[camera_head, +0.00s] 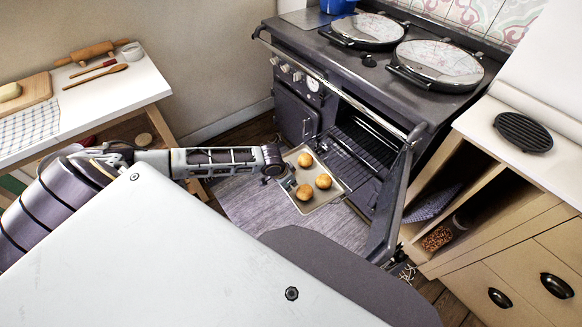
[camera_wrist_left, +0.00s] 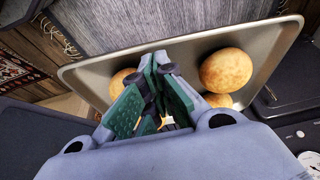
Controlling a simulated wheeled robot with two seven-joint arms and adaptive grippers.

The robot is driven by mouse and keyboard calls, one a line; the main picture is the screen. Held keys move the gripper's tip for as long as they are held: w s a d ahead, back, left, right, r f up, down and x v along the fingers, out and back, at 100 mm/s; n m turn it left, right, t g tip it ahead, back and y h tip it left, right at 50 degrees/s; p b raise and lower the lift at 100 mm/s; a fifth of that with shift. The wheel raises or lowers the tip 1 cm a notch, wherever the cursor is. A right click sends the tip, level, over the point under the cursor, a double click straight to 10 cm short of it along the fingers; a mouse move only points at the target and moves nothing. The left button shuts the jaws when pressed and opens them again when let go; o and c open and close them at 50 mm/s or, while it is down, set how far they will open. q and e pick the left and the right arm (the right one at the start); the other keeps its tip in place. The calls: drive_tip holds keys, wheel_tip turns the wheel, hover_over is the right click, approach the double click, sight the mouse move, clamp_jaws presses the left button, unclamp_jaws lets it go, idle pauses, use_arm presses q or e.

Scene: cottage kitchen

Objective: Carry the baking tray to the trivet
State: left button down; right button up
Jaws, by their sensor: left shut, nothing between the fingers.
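The baking tray (camera_head: 312,205) is a shallow metal tray with three round golden buns (camera_head: 323,181). It is in front of the open oven, over the rug; what supports it is unclear. My left gripper (camera_head: 284,181) is at the tray's left edge. In the left wrist view the fingers (camera_wrist_left: 160,75) are closed together with nothing between them, in front of the tray (camera_wrist_left: 270,60), and partly hide its near side and buns. Whether they touch the tray is unclear. The trivet (camera_head: 523,132), black, round and ribbed, lies on the right counter. My right gripper is not in view.
The oven door (camera_head: 394,210) stands open right of the tray. The oven rack (camera_head: 362,150) inside looks empty. The stove top has two lidded hotplates (camera_head: 440,65). A left table (camera_head: 115,92) holds a rolling pin and board. Counter around the trivet is largely clear.

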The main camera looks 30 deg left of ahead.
use_arm(q)
drive_tip(key=v, duration=1)
drive_tip(key=shift+r, duration=0.2)
